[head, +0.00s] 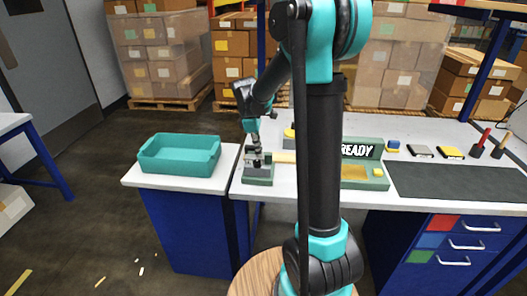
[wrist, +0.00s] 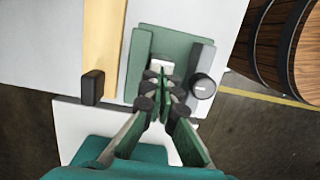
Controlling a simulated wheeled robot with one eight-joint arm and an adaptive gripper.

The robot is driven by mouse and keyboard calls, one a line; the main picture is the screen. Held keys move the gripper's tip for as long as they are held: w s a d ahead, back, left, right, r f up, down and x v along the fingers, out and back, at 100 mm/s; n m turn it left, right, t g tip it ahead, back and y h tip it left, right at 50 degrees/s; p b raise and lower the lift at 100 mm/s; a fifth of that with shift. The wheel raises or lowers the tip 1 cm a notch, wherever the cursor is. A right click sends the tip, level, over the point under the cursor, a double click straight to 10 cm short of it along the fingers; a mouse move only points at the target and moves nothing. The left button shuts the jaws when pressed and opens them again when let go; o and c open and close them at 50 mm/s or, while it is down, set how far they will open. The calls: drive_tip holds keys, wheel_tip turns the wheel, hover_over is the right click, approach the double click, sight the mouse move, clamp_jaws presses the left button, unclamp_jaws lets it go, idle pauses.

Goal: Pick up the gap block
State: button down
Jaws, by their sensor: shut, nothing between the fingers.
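My gripper (head: 255,153) is over a small green fixture (head: 259,181) at the left end of the white workbench. In the wrist view my gripper (wrist: 160,78) is shut and empty, its fingertips close together over the green fixture (wrist: 141,62). A small pale block (wrist: 162,64) sits on the fixture just beyond the fingertips. I cannot tell whether it touches them or whether it is the gap block. A grey part with a round dark knob (wrist: 203,87) stands at the fixture's right side. The fingers hide part of the fixture.
A pale wooden bar (wrist: 101,42) with a dark end piece (wrist: 93,87) lies left of the fixture. A teal bin (head: 179,155) stands on the left side table. The READY display (head: 361,149) is right of my arm. A wooden barrel (wrist: 292,48) stands beside the bench.

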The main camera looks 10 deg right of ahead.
sight(251, 156)
drive_tip(key=a, duration=0.1)
drive_tip(key=w+a, duration=0.1)
drive_tip(key=a, duration=0.1)
drive_tip(key=shift+f, duration=0.15)
drive_tip(key=shift+a, duration=0.1)
